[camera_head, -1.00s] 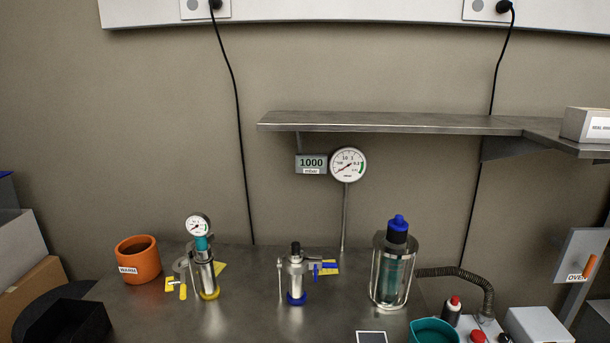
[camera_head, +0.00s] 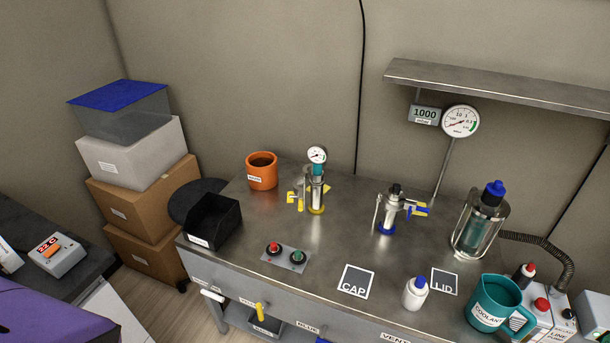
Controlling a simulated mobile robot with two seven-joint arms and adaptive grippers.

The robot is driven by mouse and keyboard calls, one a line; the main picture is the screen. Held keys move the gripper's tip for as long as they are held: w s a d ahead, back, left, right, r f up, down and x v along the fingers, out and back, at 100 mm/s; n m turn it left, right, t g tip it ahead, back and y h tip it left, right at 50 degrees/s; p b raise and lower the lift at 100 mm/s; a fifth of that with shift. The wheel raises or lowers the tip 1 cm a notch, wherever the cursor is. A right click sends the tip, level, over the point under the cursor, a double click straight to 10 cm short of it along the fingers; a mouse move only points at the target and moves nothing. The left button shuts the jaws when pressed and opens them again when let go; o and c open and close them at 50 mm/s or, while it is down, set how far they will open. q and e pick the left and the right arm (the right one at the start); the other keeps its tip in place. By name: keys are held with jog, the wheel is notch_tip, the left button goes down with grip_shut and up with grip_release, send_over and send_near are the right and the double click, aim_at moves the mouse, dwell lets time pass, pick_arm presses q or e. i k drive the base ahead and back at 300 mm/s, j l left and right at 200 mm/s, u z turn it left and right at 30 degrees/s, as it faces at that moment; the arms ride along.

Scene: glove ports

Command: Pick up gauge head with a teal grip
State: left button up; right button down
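The gauge head with a teal grip (camera_head: 318,169) stands upright near the back left of the steel bench. Its round white dial is on top, with the teal band just below. It sits on a metal cylinder (camera_head: 316,194) with a yellow base ring and yellow handles beside it. Neither of my grippers shows in the head view.
An orange pot (camera_head: 262,171) and a black bin (camera_head: 213,221) stand left of it. A blue-ringed fixture (camera_head: 389,211) and a glass vessel (camera_head: 480,224) stand right.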

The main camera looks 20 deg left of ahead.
aim_at(318, 154)
jog(key=j, duration=0.85)
jog(key=k+j, duration=0.1)
jog(key=j, duration=0.75)
jog(key=z, duration=0.05)
